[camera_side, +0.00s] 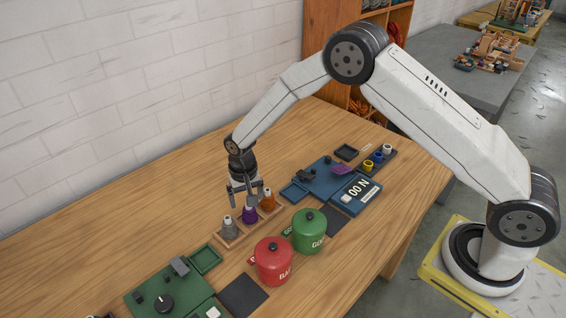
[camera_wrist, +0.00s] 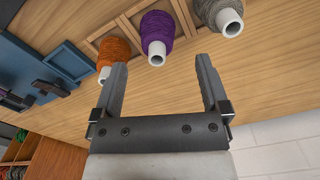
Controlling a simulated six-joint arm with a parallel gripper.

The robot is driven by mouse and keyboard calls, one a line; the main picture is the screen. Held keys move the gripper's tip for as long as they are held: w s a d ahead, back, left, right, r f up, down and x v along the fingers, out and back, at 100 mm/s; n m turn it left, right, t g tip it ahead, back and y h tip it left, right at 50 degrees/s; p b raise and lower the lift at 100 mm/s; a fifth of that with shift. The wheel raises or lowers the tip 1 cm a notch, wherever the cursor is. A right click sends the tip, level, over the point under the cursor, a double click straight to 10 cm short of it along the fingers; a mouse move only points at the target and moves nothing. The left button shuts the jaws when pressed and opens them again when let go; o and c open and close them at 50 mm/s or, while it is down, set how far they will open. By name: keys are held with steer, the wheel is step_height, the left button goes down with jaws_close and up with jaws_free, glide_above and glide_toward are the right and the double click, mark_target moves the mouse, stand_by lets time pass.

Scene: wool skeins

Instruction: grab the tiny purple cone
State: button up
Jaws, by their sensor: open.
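The small purple cone (camera_side: 249,214) stands upright in a wooden rack (camera_side: 231,239), between a grey cone (camera_side: 229,229) and an orange cone (camera_side: 267,200). In the wrist view the purple cone (camera_wrist: 157,30) lies ahead of the fingertips, between their lines, with its white core end towards me. My gripper (camera_side: 244,193) is open and empty, just above the purple cone in the side view. In the wrist view my gripper's two fingers (camera_wrist: 162,62) are spread wide. I cannot tell whether either finger touches a cone.
A red pot (camera_side: 273,261) and a green pot (camera_side: 309,231) stand in front of the rack. A blue board (camera_side: 325,177) with small parts lies to the right, and a green board (camera_side: 168,296) at the lower left. The table behind the rack is clear to the wall.

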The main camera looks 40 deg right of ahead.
mark_target(249, 209)
steer(key=shift+d+f, duration=0.15)
steer(key=shift+f, duration=2.3)
jaws_close()
steer(key=shift+r, duration=0.15)
steer(key=shift+r, duration=0.8)
steer(key=s+d+r, duration=0.2)
steer(key=s+r, duration=0.9)
steer(key=s, duration=0.3)
steer(key=shift+d+r, duration=0.1)
